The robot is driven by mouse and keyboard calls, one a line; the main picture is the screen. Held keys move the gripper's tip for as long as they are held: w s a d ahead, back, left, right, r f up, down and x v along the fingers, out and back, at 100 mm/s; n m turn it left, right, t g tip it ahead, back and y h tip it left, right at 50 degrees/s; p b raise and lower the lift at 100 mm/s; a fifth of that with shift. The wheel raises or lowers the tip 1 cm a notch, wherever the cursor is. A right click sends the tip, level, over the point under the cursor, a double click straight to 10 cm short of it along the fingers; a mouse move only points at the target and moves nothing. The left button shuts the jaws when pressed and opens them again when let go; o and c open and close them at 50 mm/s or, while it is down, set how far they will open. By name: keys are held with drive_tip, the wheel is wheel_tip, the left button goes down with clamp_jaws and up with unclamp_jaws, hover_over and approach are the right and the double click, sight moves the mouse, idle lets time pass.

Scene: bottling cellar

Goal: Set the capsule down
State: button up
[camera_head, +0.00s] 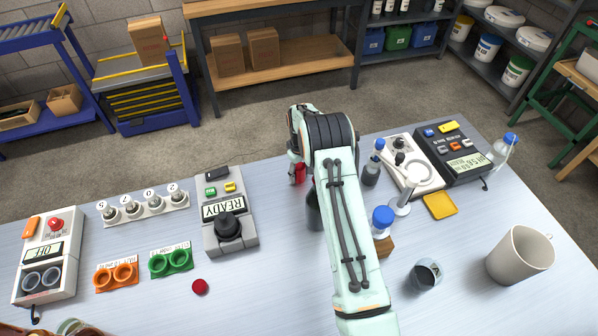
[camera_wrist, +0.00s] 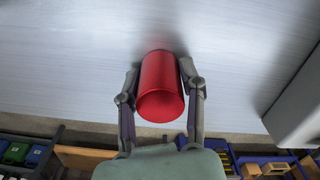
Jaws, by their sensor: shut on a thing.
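The red capsule (camera_wrist: 160,98) is a shiny red cylinder held between the two fingers of my gripper (camera_wrist: 161,75) in the wrist view. My gripper is shut on its sides. In the head view the capsule (camera_head: 299,173) shows at the far edge of the pale table, left of my arm, which hides most of the gripper. The table surface (camera_wrist: 70,55) lies behind the capsule in the wrist view. I cannot tell whether the capsule touches it.
A grey READY device (camera_head: 229,236) stands left of my arm. Right of the arm are a blue-capped bottle (camera_head: 372,165), a white instrument (camera_head: 413,172) and a mug (camera_head: 520,255). A small red disc (camera_head: 199,287) lies at the front. The table between is mostly bare.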

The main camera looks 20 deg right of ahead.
drive_tip(key=o, duration=0.6)
drive_tip(key=shift+f, duration=0.1)
drive_tip(key=shift+o, duration=0.2)
